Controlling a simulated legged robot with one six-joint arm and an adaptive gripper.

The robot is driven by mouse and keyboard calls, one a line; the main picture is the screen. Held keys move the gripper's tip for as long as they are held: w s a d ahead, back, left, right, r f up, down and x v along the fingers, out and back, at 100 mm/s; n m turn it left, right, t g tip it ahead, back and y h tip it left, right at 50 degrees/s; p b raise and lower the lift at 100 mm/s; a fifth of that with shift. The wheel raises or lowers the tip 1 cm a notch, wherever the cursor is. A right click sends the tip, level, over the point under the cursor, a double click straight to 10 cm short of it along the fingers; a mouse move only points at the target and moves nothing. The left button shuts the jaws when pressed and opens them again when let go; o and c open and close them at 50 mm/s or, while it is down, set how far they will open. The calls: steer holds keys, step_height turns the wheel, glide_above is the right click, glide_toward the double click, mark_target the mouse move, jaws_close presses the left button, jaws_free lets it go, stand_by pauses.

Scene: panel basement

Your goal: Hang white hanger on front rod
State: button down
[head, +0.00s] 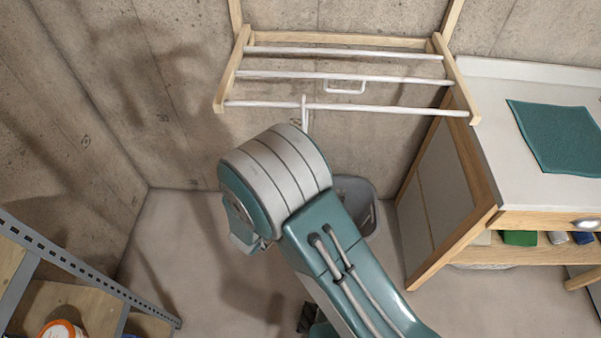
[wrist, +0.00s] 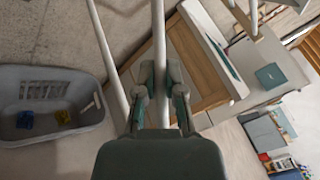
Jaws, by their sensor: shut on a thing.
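The wooden wall rack has three white rods; the front rod (head: 390,110) is the lowest in the head view. A narrow upright white piece, seemingly part of the white hanger (head: 305,121), crosses the front rod near its left-middle. Whether it is hooked over the rod or only in front of it, I cannot tell. My gripper (wrist: 160,85) is shut on the white hanger (wrist: 158,35), whose pale bar runs up between the fingers in the wrist view. In the head view my arm hides the gripper and the hanger's lower part.
A white loop (head: 345,90) shows by the middle rod (head: 280,74). A grey laundry basket (wrist: 50,80) stands on the floor below. A cabinet with a white top (head: 480,110) and green cloth (head: 558,135) is at right, metal shelving (head: 75,262) at lower left.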

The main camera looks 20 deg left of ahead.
steer(key=c, duration=0.7)
jaws_free()
